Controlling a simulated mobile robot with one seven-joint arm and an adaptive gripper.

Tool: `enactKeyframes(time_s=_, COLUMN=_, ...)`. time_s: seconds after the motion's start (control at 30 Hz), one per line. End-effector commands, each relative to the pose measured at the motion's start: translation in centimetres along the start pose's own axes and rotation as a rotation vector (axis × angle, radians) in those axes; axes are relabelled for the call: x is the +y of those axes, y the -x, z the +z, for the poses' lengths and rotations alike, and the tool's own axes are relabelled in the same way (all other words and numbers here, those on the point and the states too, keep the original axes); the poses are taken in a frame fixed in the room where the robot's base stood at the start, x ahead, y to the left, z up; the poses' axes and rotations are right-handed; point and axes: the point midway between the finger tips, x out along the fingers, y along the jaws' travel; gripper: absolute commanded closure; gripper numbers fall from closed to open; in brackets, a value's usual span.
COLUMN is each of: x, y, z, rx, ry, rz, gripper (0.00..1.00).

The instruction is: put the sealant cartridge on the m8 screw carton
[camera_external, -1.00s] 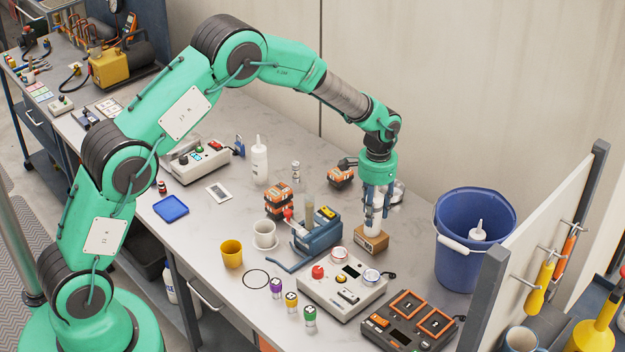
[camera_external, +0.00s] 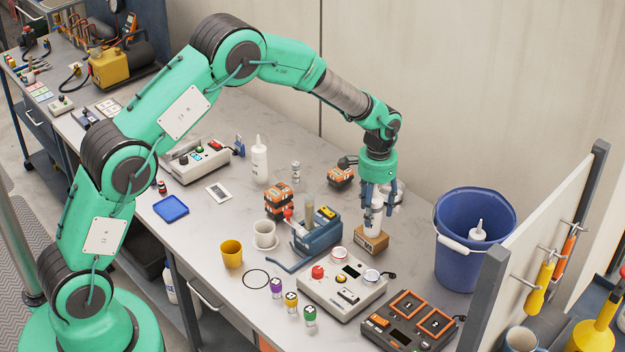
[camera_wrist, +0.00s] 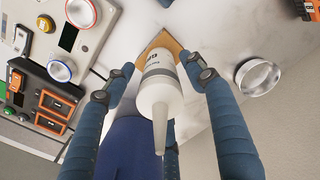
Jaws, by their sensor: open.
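The white sealant cartridge (camera_external: 374,222) stands upright on the brown m8 screw carton (camera_external: 371,243) at the right of the bench. In the wrist view the cartridge (camera_wrist: 160,90) points its nozzle at the camera, and a corner of the carton (camera_wrist: 163,41) shows behind it. My gripper (camera_external: 377,200) is above the carton with its blue fingers open around the upper part of the cartridge. In the wrist view the fingers stand apart on both sides of it. The exact contact of the cartridge base with the carton is partly hidden.
A blue bucket (camera_external: 465,252) stands right of the carton. A blue tool holder (camera_external: 316,240) is close on its left, and a grey control box (camera_external: 343,290) is in front. A clear round dish (camera_wrist: 258,77) lies beside the cartridge in the wrist view.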

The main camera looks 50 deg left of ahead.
Motion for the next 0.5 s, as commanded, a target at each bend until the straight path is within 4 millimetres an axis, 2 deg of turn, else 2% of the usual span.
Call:
enactKeyframes(time_s=0.17, x=0.0, y=2.0, z=-0.1, rx=0.003, ry=0.0, rz=0.0, gripper=0.45)
enactKeyframes(time_s=0.5, x=0.0, y=7.5, z=0.0, rx=0.002, ry=0.0, rz=0.0, gripper=0.45)
